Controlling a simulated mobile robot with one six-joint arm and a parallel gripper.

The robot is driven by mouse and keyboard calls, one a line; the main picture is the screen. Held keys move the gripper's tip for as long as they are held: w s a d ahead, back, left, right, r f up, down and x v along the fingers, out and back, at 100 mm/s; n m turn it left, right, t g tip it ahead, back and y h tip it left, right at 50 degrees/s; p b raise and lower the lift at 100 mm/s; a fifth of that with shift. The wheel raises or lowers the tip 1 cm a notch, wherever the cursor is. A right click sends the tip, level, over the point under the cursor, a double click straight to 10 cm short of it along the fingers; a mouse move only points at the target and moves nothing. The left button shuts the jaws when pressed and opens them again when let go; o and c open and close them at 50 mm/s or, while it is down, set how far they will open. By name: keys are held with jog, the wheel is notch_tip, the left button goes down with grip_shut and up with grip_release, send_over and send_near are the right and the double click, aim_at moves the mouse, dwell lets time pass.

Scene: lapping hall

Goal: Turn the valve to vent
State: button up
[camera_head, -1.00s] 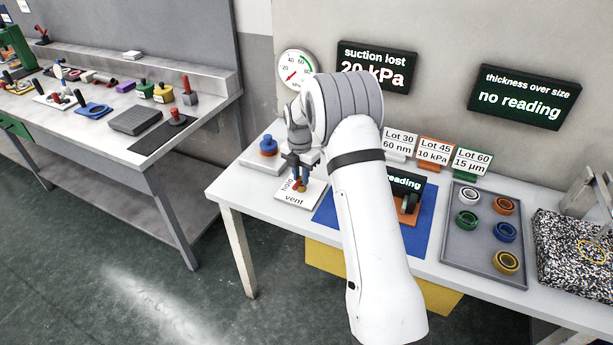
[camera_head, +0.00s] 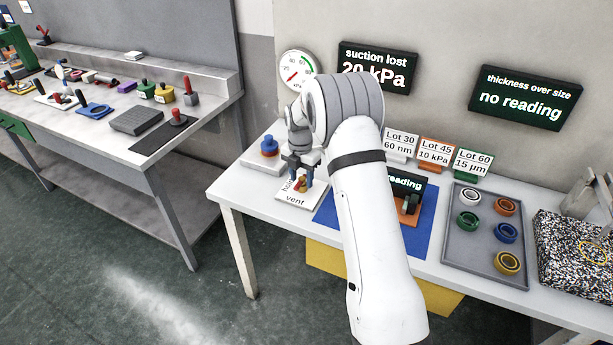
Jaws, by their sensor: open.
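The valve plate (camera_head: 285,199) is a white plate at the left end of the right table, marked "vent" at its front edge and "hold" at its left. A small valve handle (camera_head: 299,186), red and brass, stands on it. My gripper (camera_head: 300,179) points down right over the handle, with its two fingers close around or beside it. The fingers are open, and I cannot tell whether they touch the handle. The handle's exact direction is partly hidden by the fingers. The dial gauge (camera_head: 296,69) is on the wall behind. A display (camera_head: 376,67) reads "suction lost 20 kPa".
A blue knob on a white base (camera_head: 268,146) stands just behind the plate. A blue mat (camera_head: 328,211) lies right of it, partly behind my arm. A grey tray (camera_head: 484,262) of coloured rings is further right. Another bench (camera_head: 140,130) stands left, across a floor gap.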

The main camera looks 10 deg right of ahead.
aim_at(301, 179)
jog(key=shift+r, duration=0.1)
notch_tip(301, 179, up, 8)
jog(key=shift+w+a+f+b, duration=0.1)
jog(key=shift+f+b, duration=0.05)
jog(key=shift+b, duration=0.25)
dwell(0.4)
jog(key=s+d+r+m+t, duration=0.1)
jog(key=s+r+m, duration=0.55)
jog(key=s, duration=0.25)
jog(key=s+r+m, duration=0.5)
jog(key=s+m, duration=0.2)
jog(key=s, duration=0.1)
jog(key=s+d+f+m+t, duration=0.1)
jog(key=s+m+t, duration=0.1)
jog(key=s+m, duration=1.1)
jog(key=s, duration=0.8)
jog(key=shift+m, duration=0.35)
